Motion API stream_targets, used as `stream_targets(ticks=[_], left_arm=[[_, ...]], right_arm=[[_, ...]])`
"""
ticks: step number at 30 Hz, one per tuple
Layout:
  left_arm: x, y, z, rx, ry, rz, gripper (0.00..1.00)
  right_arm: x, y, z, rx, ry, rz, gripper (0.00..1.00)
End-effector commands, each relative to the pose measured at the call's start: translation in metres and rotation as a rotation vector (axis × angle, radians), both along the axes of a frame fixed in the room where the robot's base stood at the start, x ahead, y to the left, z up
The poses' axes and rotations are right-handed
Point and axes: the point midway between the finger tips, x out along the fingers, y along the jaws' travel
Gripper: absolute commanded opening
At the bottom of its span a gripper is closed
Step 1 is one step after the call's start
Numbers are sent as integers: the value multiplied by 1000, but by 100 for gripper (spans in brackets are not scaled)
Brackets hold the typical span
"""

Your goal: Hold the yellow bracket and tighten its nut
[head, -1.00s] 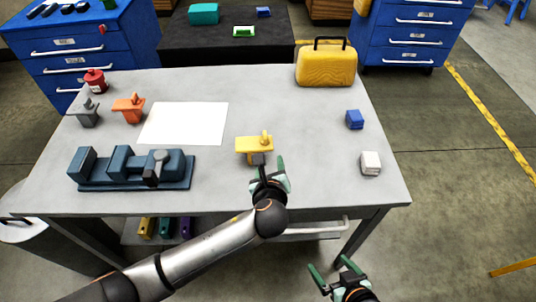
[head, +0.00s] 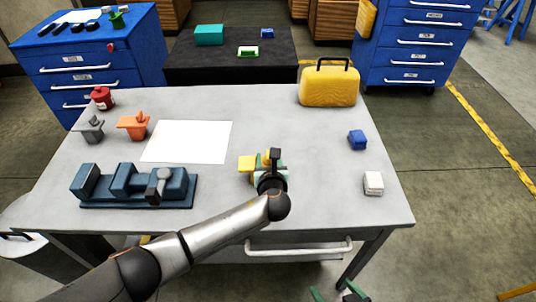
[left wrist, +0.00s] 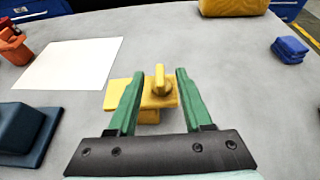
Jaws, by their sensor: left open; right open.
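The yellow bracket (head: 247,164) stands on the grey table, right of the white sheet; my left arm partly hides it in the head view. In the left wrist view the bracket (left wrist: 120,92) shows a flat plate with a rounded upright part on top. My left gripper (left wrist: 153,80) is open, its green fingers on either side of that upright part; I cannot tell whether they touch it. In the head view the left gripper (head: 270,172) is over the bracket. My right gripper (head: 335,294) is at the bottom edge, mostly cut off, off the table. I cannot make out the nut.
A dark blue vise (head: 130,185) stands at the table's front left. A yellow case (head: 328,86), blue block (head: 357,140) and white block (head: 373,183) are at right.

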Motion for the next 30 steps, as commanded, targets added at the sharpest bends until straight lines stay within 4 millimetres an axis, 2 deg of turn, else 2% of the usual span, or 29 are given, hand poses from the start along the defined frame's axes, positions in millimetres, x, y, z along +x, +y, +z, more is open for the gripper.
stream_targets(ticks=[3,9,21,30], left_arm=[[11,0,-4,-1,-1,1,50],[21,1,-8,-1,-1,0,50],[24,1,-10,-1,0,-1,49],[24,1,-10,-1,0,0,15]], right_arm=[[0,0,0,0,0,0,100],[0,0,0,0,0,0,100],[0,0,0,0,0,0,100],[0,0,0,0,0,0,100]])
